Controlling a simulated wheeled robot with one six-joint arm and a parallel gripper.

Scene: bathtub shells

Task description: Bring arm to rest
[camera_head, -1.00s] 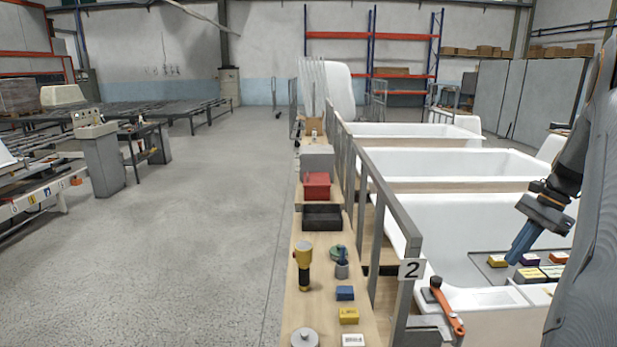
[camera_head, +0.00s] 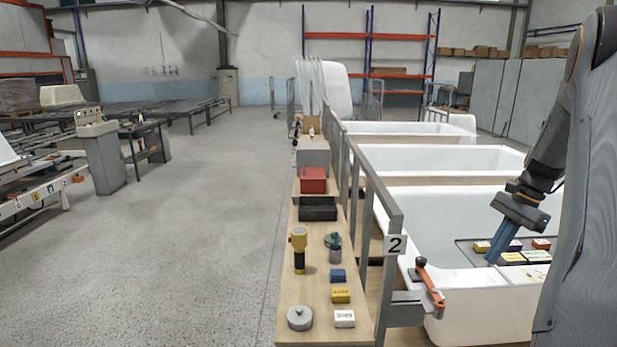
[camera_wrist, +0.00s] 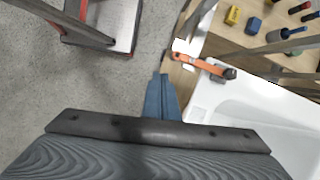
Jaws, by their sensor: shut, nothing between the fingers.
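In the wrist view the shut fingers (camera_wrist: 158,86) point toward the grey floor beside an orange-handled clamp (camera_wrist: 200,64). The gripper appears apart from the tub and the clamp. My upper arm hides part of the tub's right side.
A grey rail with a "2" sign (camera_head: 397,244) runs alongside. The floor at left is open.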

